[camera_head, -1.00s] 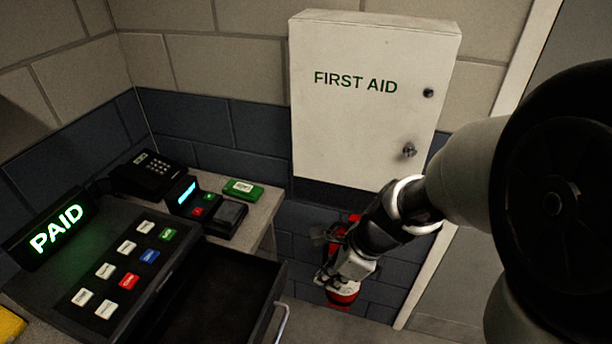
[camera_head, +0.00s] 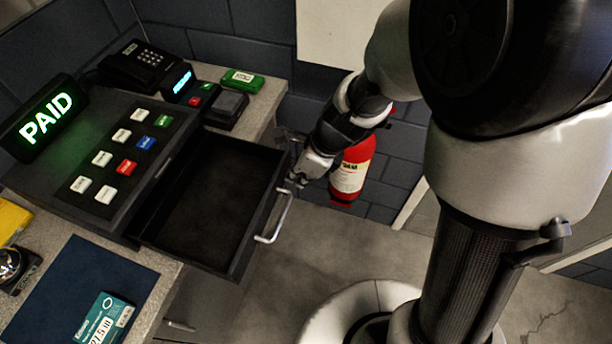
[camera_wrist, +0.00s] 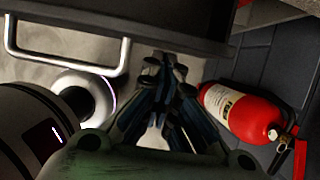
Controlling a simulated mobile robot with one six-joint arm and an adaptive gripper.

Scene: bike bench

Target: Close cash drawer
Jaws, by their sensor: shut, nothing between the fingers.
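The black cash drawer (camera_head: 205,205) is pulled out from under the register (camera_head: 105,160), and its tray looks empty. Its silver bar handle (camera_head: 276,217) is on the front panel and also shows in the wrist view (camera_wrist: 68,64). My gripper (camera_head: 294,178) is at the outer side of the drawer front, near its far end beyond the handle. In the wrist view my shut, empty fingers (camera_wrist: 164,62) point at the dark drawer front (camera_wrist: 130,18), to the right of the handle. I cannot tell whether they touch it.
A red fire extinguisher (camera_head: 353,168) stands behind my gripper, close to the right in the wrist view. A card terminal (camera_head: 228,108), green box (camera_head: 242,80) and phone (camera_head: 145,62) sit on the counter. The floor before the drawer (camera_head: 300,270) is clear.

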